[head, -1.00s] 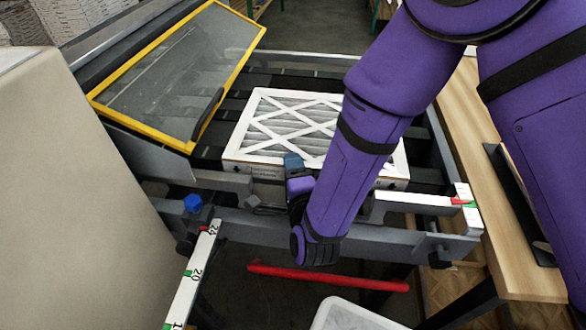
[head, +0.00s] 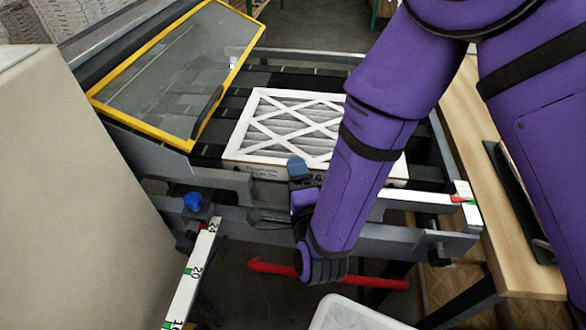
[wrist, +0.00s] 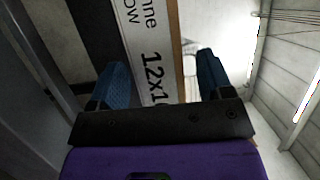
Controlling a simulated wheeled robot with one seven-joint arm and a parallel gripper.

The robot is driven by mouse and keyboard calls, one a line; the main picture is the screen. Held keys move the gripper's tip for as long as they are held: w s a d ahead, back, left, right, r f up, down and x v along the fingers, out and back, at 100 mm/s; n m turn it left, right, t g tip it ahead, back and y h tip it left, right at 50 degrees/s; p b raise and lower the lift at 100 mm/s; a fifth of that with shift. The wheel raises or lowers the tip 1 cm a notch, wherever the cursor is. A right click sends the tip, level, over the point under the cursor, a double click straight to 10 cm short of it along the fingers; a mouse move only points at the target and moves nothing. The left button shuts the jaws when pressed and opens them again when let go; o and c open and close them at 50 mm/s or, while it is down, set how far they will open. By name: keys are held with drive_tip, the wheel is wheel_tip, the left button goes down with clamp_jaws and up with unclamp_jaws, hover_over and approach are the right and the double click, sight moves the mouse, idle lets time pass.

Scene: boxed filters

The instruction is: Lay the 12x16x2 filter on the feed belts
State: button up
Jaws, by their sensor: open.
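The white-framed filter (head: 283,127) with a pleated face and crossed white strips lies flat on the dark feed belts (head: 218,133). My arm hides its right part. My gripper (head: 298,167) is at the filter's near edge in the head view; its fingers are mostly hidden there. In the wrist view my gripper (wrist: 162,85) is open, its two blue fingers apart. Between them shows the filter's printed edge (wrist: 150,50), with "12x1" readable and the rest cut off. Whether a finger touches the filter cannot be told.
A yellow-framed clear guard (head: 180,75) stands raised at the left of the belts. A grey rail (head: 400,235) with a ruler (head: 192,275) runs in front. A wooden table (head: 515,235) is at right, a beige cabinet (head: 80,190) at left.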

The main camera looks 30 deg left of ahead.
drive_tip(key=v, duration=0.8)
drive_tip(key=shift+s, duration=0.2)
drive_tip(key=shift+d, duration=0.1)
